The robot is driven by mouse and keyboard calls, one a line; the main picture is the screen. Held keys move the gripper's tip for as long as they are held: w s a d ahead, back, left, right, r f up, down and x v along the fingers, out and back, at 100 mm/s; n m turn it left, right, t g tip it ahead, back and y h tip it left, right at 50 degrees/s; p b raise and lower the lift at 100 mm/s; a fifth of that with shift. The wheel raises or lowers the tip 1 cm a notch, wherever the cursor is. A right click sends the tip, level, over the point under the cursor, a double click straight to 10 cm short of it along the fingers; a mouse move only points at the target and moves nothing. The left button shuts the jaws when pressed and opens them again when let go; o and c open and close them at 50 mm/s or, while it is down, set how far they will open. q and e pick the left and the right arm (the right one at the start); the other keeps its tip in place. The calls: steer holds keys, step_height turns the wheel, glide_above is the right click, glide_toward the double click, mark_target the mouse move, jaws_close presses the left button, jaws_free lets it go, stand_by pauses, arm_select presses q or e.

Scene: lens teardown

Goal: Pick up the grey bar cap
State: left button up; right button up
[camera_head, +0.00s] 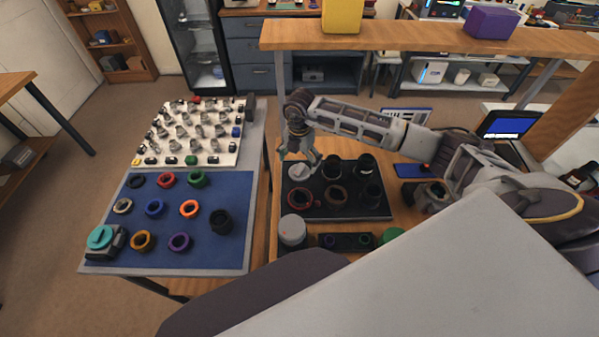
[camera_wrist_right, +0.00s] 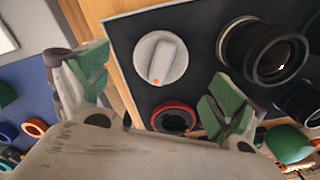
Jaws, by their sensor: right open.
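The grey bar cap (camera_head: 299,171) is a round light-grey disc with a raised bar across it. It lies at the far left corner of the black tray (camera_head: 318,212). In the right wrist view the cap (camera_wrist_right: 172,48) shows an orange dot at one end of its bar. My right gripper (camera_head: 301,155) points down just above the cap. Its green-padded fingers (camera_wrist_right: 157,90) are spread apart with nothing between them, and the cap lies a little beyond the fingertips. My left gripper is not in view.
The tray also holds a red ring (camera_head: 300,198) close to the cap and several dark lens barrels (camera_wrist_right: 262,50). A blue mat (camera_head: 170,225) with coloured rings lies left, across a gap.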

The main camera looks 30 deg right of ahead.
mark_target(299, 168)
steer(key=shift+f+p, duration=0.4)
steer(key=shift+f, duration=1.85)
steer(key=c, duration=1)
